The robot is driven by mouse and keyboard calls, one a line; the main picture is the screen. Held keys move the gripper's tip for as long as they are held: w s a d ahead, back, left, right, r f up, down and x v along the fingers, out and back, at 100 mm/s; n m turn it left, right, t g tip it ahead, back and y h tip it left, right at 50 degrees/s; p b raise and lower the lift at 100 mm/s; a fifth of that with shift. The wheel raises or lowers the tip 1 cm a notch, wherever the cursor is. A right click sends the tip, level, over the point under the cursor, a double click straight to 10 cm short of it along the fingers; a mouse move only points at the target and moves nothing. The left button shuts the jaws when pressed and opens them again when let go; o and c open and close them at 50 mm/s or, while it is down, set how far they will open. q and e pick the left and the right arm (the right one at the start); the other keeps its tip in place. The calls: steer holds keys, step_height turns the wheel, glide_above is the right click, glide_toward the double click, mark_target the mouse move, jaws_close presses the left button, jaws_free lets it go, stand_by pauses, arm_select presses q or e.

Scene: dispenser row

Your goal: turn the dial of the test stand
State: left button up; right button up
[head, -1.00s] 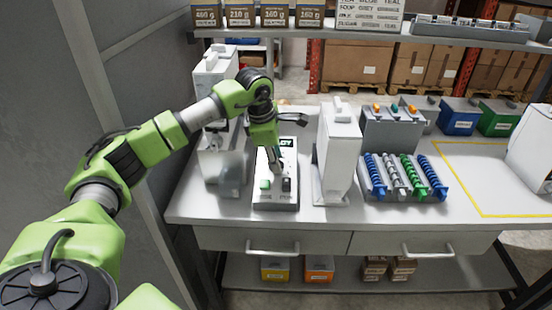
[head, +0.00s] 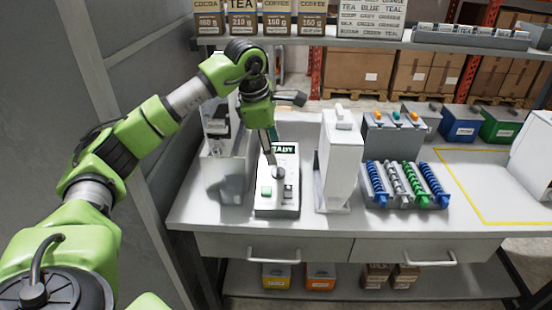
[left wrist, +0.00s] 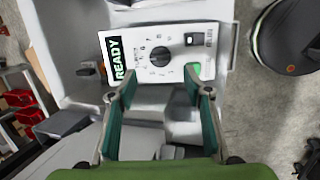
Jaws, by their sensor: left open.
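The test stand (head: 276,205) is a white box with a sloped panel on the bench. Its panel shows a green READY display (left wrist: 117,58), a round black dial (left wrist: 160,56), a green button (left wrist: 193,71) and a dark switch (left wrist: 192,39). The dial also shows in the head view (head: 279,172), just below the fingers. My left gripper (head: 270,154) is above the panel, pointing down. In the left wrist view my left gripper (left wrist: 160,80) is open and empty, with the dial beyond and between its fingertips, apart from them. My right gripper is in neither view.
A tall white machine (head: 338,160) stands close to the right of the stand, and another (head: 220,150) close to the left. Farther right are a grey dispenser with coiled rails (head: 405,185) and a yellow-outlined clear area (head: 490,180). A shelf (head: 370,43) runs above the bench's back.

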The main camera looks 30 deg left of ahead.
arm_select(q)
steer(key=v, duration=0.3)
steer(key=shift+s+r, duration=0.1)
steer(key=shift+r, duration=0.25)
